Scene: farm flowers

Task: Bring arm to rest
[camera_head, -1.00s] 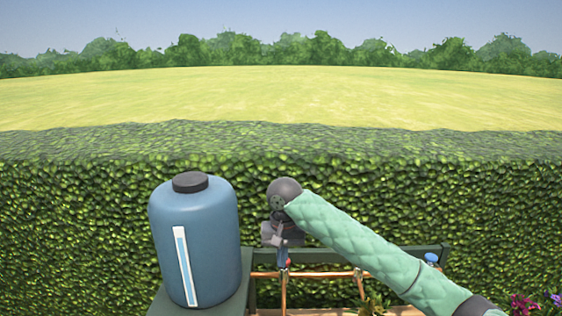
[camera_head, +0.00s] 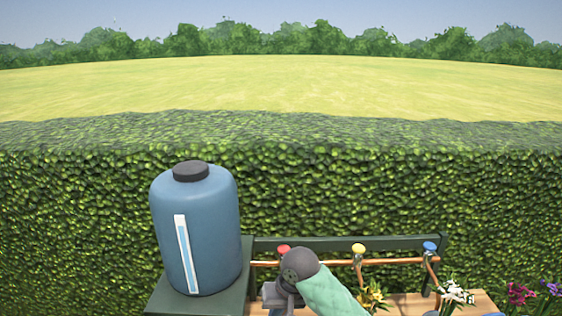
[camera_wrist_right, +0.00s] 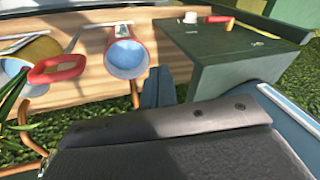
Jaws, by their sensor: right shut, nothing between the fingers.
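My right arm, in a green sleeve with a grey wrist (camera_head: 300,266), comes in at the bottom middle of the head view, in front of the bench. Its gripper shows only partly there, at the lower edge. In the right wrist view my right gripper (camera_wrist_right: 158,88) has its two blue-grey fingers together with nothing between them. The fingers are beside the green stand (camera_wrist_right: 235,75) and near the edge of the wooden bench top (camera_wrist_right: 85,92). My left gripper is in neither view.
A blue tank (camera_head: 197,230) stands left of my right arm. Flowers (camera_head: 453,292) stand right. The wrist view shows a red-rimmed container (camera_wrist_right: 127,57) and a red handle (camera_wrist_right: 57,69).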

